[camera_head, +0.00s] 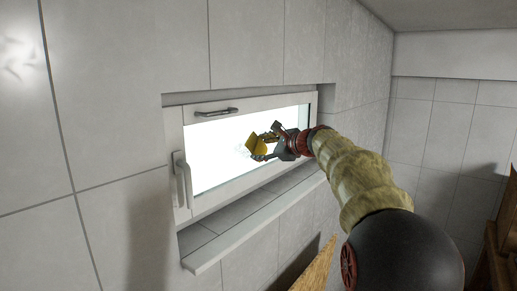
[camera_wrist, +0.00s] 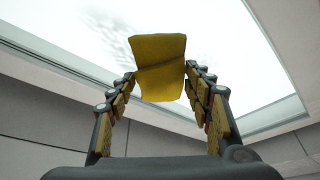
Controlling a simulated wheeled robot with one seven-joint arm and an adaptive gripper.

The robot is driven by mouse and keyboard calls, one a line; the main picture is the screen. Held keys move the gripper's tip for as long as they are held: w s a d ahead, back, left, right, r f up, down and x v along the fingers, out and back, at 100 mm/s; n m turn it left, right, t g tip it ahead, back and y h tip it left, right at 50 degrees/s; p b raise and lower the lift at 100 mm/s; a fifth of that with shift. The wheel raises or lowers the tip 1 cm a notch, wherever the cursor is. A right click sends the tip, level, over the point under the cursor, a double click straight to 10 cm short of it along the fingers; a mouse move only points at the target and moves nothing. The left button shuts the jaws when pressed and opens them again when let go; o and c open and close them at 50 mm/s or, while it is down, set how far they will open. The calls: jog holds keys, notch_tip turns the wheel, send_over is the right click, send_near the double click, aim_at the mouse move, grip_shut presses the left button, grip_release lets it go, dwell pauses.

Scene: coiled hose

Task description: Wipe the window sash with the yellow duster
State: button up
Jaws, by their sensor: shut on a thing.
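The yellow duster (camera_head: 257,142) is held between the fingers of my gripper (camera_head: 264,146), in front of the bright window glass. In the wrist view the duster (camera_wrist: 159,67) stands folded between the two fingertips of my gripper (camera_wrist: 160,75). The window sash (camera_head: 196,129) has a white frame around a brightly lit pane, with a dark bar handle on its top rail and a white lever handle at its left. Faint greyish smudges show on the pane beside the duster. I cannot tell whether the duster touches the glass.
The window sits in a recess of a grey tiled wall (camera_head: 120,90). A ledge (camera_head: 250,222) juts out below the sash. Wooden furniture (camera_head: 497,255) stands at the lower right, and a wooden piece (camera_head: 318,268) shows at the bottom middle.

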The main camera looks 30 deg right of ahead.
jog(key=w+d+p, duration=0.2)
jog(key=d+p, duration=0.1)
jog(key=d, duration=0.4)
jog(key=shift+w+d, duration=0.25)
jog(key=shift+w, duration=0.1)
dwell(0.4)
jog(key=shift+a, duration=0.1)
